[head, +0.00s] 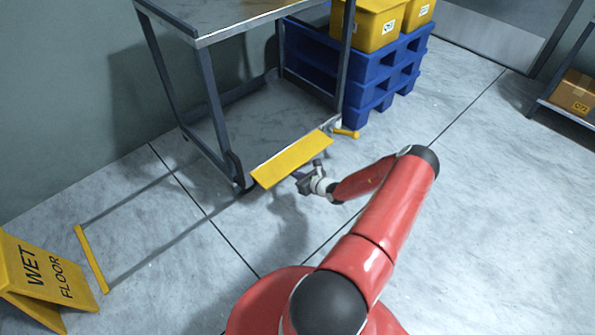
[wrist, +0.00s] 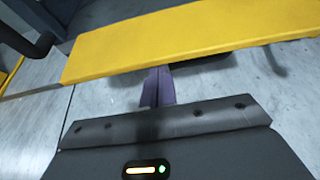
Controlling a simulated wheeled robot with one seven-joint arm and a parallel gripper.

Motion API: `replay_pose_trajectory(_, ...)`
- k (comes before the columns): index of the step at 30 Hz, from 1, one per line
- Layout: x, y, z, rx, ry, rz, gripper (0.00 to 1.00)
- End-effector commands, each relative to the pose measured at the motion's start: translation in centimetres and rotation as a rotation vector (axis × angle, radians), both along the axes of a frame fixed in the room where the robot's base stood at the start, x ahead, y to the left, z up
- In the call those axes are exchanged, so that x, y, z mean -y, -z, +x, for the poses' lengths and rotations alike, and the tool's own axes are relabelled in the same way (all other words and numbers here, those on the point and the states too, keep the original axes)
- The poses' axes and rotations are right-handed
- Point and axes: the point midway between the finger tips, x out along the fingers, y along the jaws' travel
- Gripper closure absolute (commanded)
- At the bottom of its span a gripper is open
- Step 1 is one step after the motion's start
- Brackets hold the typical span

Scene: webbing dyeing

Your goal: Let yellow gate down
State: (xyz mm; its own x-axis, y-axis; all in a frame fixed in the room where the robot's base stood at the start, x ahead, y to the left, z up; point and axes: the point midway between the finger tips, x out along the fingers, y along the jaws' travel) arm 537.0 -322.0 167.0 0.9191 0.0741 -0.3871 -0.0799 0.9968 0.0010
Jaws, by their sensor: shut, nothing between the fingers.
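The yellow gate (head: 293,158) is a long flat panel across the low front of a grey metal cart, between its front legs. In the wrist view the yellow gate (wrist: 190,38) crosses the top of the picture. I cannot tell its exact tilt. My gripper (head: 303,184) is low in front of the gate, near its middle. In the wrist view the dark fingers of my gripper (wrist: 158,88) are together with nothing between them, pointing toward the gate's near edge. I cannot tell whether they touch it.
The grey cart (head: 223,38) stands behind the gate, with a small yellow lever (head: 346,133) by its right leg. Blue pallets (head: 370,80) carry yellow bins (head: 372,28). A wet floor sign (head: 45,275) and yellow bar (head: 91,258) are at left.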

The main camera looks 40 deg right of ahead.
Motion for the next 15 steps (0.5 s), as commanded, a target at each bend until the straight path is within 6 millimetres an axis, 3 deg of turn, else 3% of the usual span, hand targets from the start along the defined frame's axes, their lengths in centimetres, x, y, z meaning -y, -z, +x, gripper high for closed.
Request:
replay_pose_trajectory(1,-0.07,-1.51,0.17,-0.025,-0.004,-0.006,1.0)
replay_pose_trajectory(4,-0.05,-2.09,0.2,-0.078,-0.004,-0.01,1.0)
replay_pose_trajectory(15,0.07,-2.26,0.16,-0.166,0.001,-0.015,1.0)
